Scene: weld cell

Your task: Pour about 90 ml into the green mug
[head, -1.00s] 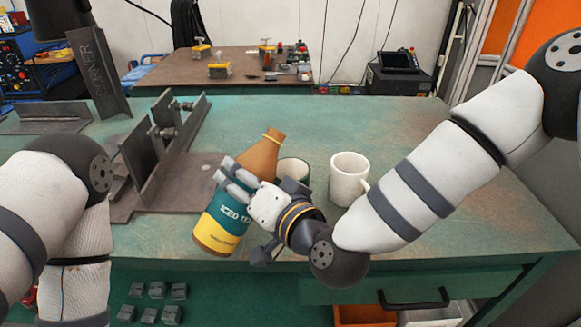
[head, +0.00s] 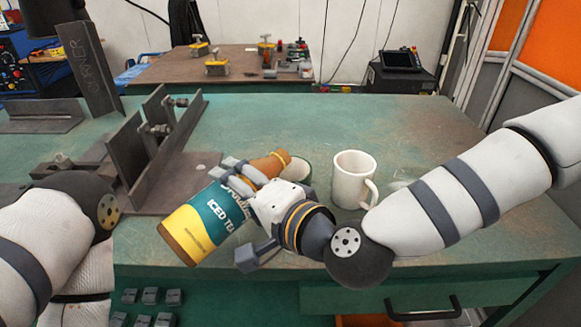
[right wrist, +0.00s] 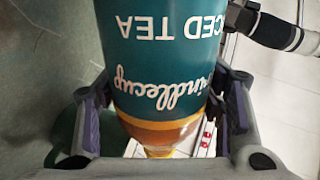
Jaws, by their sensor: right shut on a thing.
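My right gripper (head: 237,180) is shut on the iced tea bottle (head: 206,222), which has a teal and yellow label and a brown neck. The bottle is tilted well over, base at lower left and neck at upper right. Its mouth is close to the green mug (head: 301,171), seen partly behind the neck and gripper. I cannot tell whether liquid is leaving the mouth. In the right wrist view, the bottle (right wrist: 165,65) sits between the fingers, with amber below the label. My left arm shows at left, but its gripper is out of view.
A white mug (head: 351,182) stands upright right of the green mug, near my right forearm. A steel fixture (head: 152,150) stands on the green bench (head: 420,130) to the left. The bench's back right is clear. A second table (head: 240,65) stands behind.

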